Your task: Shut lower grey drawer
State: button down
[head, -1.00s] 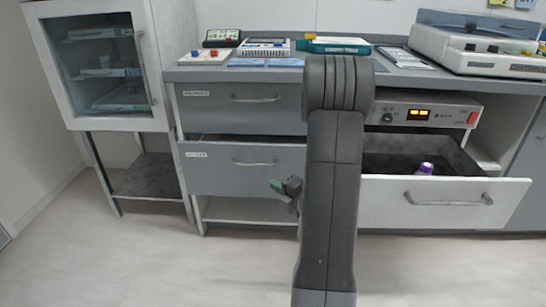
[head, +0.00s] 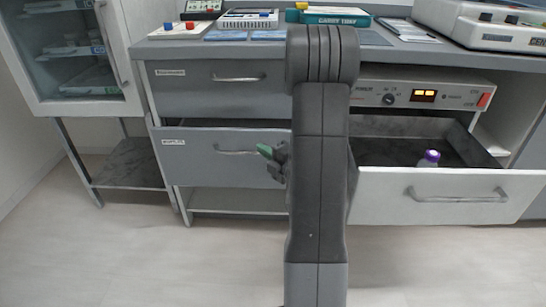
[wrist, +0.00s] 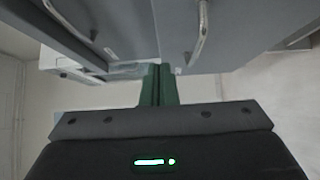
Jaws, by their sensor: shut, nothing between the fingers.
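The lower grey drawer (head: 190,165) stands partly open below the upper grey drawer (head: 185,100). Its front sits forward of the cabinet, with a dark gap along its top edge. Its handle (head: 235,152) is a metal bar. My gripper (head: 268,152), with green fingertips, is in front of the right part of this drawer front, near the handle. Contact cannot be told. My arm hides the drawer's right end. In the wrist view, my gripper (wrist: 158,86) is shut and empty, pointing at grey fronts with bar handles.
An open white drawer (head: 440,205) holding a purple-capped bottle (head: 428,160) juts out to the right of my arm. A glass-door cabinet (head: 70,55) on a stand is at left. The worktop (head: 260,42) carries several devices. The floor in front is clear.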

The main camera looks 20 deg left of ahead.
aim_at(261, 132)
jog(key=w+a, duration=0.2)
jog(key=w+a+b, duration=0.1)
jog(key=w+a, duration=0.1)
jog(key=shift+w+f, duration=0.1)
jog(key=shift+w, duration=0.2)
jog(key=shift+w+a, duration=0.2)
jog(key=shift+w, duration=0.6)
jog(key=w, duration=0.2)
jog(key=w+a, duration=0.1)
jog(key=w, duration=0.1)
jog(key=shift+w, duration=0.1)
jog(key=p+v, duration=0.2)
jog(key=v, duration=1)
